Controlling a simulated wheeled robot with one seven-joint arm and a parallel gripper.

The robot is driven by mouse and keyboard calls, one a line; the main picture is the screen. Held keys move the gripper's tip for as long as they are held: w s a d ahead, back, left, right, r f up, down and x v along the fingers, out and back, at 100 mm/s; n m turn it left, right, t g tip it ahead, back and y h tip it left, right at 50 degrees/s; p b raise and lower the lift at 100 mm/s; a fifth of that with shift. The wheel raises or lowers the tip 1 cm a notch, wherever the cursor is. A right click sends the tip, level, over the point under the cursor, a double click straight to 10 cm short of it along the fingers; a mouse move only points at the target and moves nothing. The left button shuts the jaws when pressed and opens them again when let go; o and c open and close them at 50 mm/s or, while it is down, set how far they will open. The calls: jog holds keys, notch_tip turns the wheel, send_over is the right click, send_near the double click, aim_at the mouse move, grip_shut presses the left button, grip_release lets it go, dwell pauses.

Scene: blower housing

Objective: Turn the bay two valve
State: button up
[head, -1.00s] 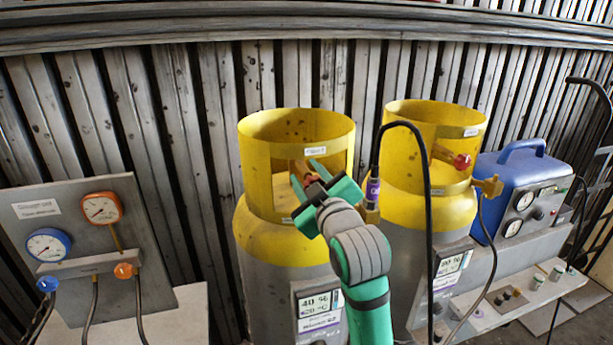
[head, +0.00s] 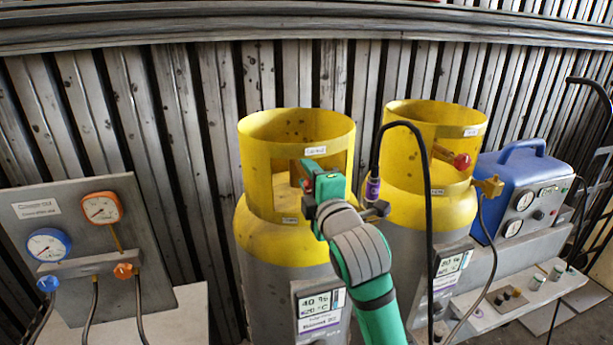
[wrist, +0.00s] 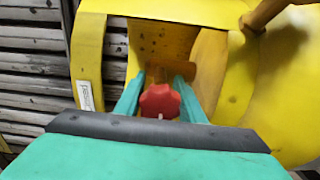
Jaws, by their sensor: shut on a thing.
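Two yellow-topped cylinders stand side by side: the left cylinder (head: 265,232) and the right cylinder (head: 445,205). My gripper (head: 312,178) reaches into the collar opening of the left cylinder and hides its valve in the head view. In the wrist view my gripper (wrist: 158,98) is shut on a red valve knob (wrist: 159,101), with a teal finger on each side of it. The right cylinder has its own red knob (head: 462,161), apart from my gripper. The bay labels are too small to read.
A black hose (head: 428,200) with a purple-banded fitting (head: 373,188) runs just right of my gripper. A gauge panel (head: 75,225) stands at the left, and a blue machine (head: 525,190) at the right. A ribbed wall is behind.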

jog(key=shift+n, duration=0.7)
jog(key=o, duration=1)
jog(key=shift+o, duration=0.2)
jog(key=v, duration=1)
jog(key=shift+s+d, duration=0.15)
jog(key=shift+s, duration=0.25)
